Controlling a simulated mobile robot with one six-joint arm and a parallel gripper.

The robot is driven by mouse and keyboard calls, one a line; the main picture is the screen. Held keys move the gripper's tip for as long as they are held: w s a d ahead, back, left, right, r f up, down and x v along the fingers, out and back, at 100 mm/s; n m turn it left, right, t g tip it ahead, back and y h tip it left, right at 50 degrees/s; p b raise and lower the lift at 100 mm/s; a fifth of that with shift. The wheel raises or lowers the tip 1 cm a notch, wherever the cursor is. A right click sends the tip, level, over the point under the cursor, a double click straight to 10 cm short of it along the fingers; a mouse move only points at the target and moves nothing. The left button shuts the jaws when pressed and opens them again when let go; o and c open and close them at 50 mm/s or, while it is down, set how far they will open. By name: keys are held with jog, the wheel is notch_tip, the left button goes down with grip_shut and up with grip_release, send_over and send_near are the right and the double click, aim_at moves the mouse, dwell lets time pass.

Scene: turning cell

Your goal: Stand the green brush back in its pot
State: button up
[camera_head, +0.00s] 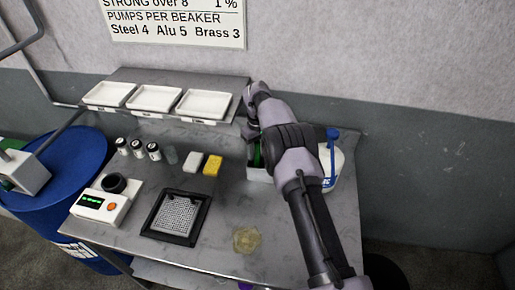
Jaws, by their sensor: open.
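A green thing (258,156), which looks like the green brush, shows as a narrow strip at the left edge of my forearm. It is at a light grey open container (257,174) at the back right of the bench. My forearm covers most of both, so I cannot tell whether the brush stands or lies there. My gripper (251,136) is open, just above and left of the green strip; its fingertips are largely hidden. I cannot make out a separate pot.
A white bottle with a blue pump (333,150) stands right of my forearm. A shelf with white trays (155,99) is behind. Small jars (138,148), white and yellow blocks (212,165), a scale (105,200) and a black-framed mat (176,217) occupy the left.

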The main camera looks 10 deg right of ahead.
notch_tip(320, 180, up, 17)
jog(key=p, duration=0.4)
jog(key=s+a+r+m+t+y+b, duration=0.1)
jog(key=s+r+m+b, duration=0.1)
jog(key=s+r+b, duration=0.5)
jog(key=s+a+r+m+t+b, duration=0.1)
jog(key=s+r+m+t+b, duration=0.15)
jog(key=s+b, duration=0.45)
jog(key=s+f+m+b, duration=0.1)
jog(key=s+f, duration=0.3)
jog(key=s, duration=0.5)
jog(key=s+a+f+m+t+b, duration=0.1)
jog(key=s+f+b, duration=0.3)
jog(key=s, duration=0.5)
jog(key=s+a+f+m+t+y+b, duration=0.1)
jog(key=s+f+m+b, duration=0.1)
jog(key=s+f, duration=0.4)
jog(key=s, duration=0.4)
jog(key=shift+f+b, duration=0.15)
jog(key=shift+b, duration=0.25)
